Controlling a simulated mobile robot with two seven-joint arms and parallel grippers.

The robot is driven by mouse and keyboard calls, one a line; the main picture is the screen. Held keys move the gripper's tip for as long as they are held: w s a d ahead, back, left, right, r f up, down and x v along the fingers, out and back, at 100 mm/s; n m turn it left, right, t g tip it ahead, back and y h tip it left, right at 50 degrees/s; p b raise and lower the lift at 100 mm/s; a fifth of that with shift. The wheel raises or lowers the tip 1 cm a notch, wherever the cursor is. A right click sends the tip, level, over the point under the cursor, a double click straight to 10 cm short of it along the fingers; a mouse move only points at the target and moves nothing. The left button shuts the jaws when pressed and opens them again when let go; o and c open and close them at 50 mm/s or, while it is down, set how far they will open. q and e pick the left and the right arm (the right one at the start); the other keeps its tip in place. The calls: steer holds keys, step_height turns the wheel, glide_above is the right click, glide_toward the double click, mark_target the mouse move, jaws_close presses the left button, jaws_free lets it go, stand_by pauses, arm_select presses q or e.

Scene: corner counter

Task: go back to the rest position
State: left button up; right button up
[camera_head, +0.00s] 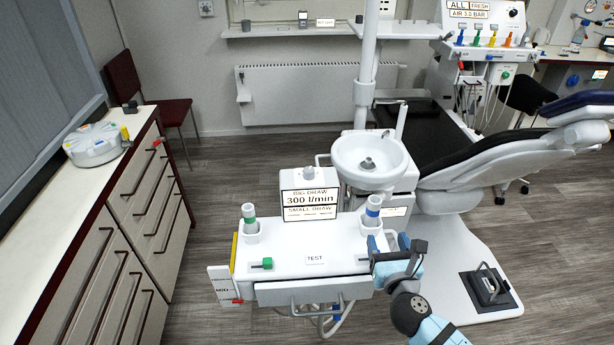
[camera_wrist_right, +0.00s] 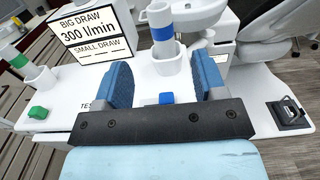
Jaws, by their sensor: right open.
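My right gripper (camera_head: 389,243) is at the right front corner of the white unit (camera_head: 290,245), its blue fingers spread apart. In the right wrist view its two blue fingers (camera_wrist_right: 165,85) are open with nothing gripped between them. A small blue block (camera_wrist_right: 166,98) on the unit shows between and beyond the fingers. A blue-banded tube (camera_head: 373,207) stands upright in a white holder just behind the gripper. A green-banded tube (camera_head: 249,213) stands in a holder at the left. My left gripper is not in view.
A green knob (camera_head: 266,263) is at the unit's left front. A sign box (camera_head: 309,196) and a white basin (camera_head: 369,160) stand behind. The dental chair (camera_head: 480,160) is to the right, with a foot pedal (camera_head: 488,287) below. A drawer counter (camera_head: 90,220) lines the left; floor between is clear.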

steer(key=s+f+m+g+y, duration=0.1)
steer(key=s+f+m, duration=0.4)
steer(key=m, duration=0.6)
steer(key=s+f+m+g+p, duration=0.1)
steer(key=s+f+m+g, duration=0.2)
steer(key=s+m, duration=0.7)
steer(key=s+f+m+g+y+p, duration=0.1)
steer(key=s+f+m+g, duration=0.2)
steer(key=s+f+m, duration=0.4)
steer(key=m, duration=0.5)
steer(key=shift+s+a+y, duration=0.15)
steer(key=shift+s+y, duration=0.05)
steer(key=shift+y, duration=0.1)
steer(key=shift+w, duration=0.1)
